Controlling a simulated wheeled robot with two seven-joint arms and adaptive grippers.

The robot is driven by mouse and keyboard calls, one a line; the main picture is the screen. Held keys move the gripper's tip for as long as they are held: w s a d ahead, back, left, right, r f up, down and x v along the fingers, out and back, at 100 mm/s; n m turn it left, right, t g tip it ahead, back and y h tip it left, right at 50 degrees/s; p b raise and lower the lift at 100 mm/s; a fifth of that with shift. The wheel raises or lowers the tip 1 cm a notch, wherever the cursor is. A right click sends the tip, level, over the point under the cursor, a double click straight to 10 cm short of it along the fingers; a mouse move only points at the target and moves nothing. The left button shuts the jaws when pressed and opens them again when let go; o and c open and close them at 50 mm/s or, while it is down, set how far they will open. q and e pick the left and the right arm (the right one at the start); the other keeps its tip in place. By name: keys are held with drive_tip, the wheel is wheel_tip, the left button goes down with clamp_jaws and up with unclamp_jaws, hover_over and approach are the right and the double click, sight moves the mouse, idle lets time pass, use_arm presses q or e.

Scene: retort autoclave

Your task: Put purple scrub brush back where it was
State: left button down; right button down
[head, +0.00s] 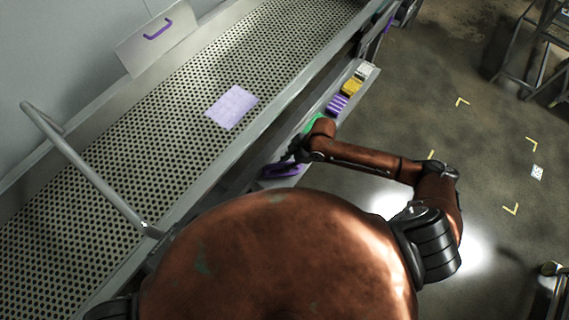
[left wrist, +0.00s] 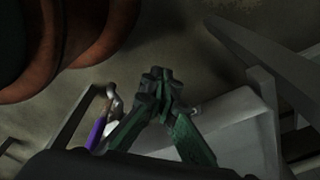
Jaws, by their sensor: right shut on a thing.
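The purple scrub brush (head: 284,170) is at my right gripper (head: 290,158), low beside the front edge of the perforated table. The right gripper is shut on it; dark fingers and the arm hide part of the grip. My left gripper (left wrist: 160,85) shows only in the left wrist view, where its fingertips meet with nothing visible between them. A purple stick-like thing (left wrist: 98,132) shows at the left of that view; I cannot tell what it is.
A narrow ledge along the table's side holds a green thing (head: 313,122), a purple striped block (head: 337,104), a yellow block (head: 352,87) and a pale block (head: 365,70). Open floor (head: 440,120) lies right.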

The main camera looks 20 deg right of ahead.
drive_tip(key=shift+f, duration=0.3)
drive_tip(key=shift+f, duration=0.1)
drive_tip(key=c, duration=1.8)
unclamp_jaws()
drive_tip(key=b+v, duration=0.1)
drive_tip(key=v, duration=1.1)
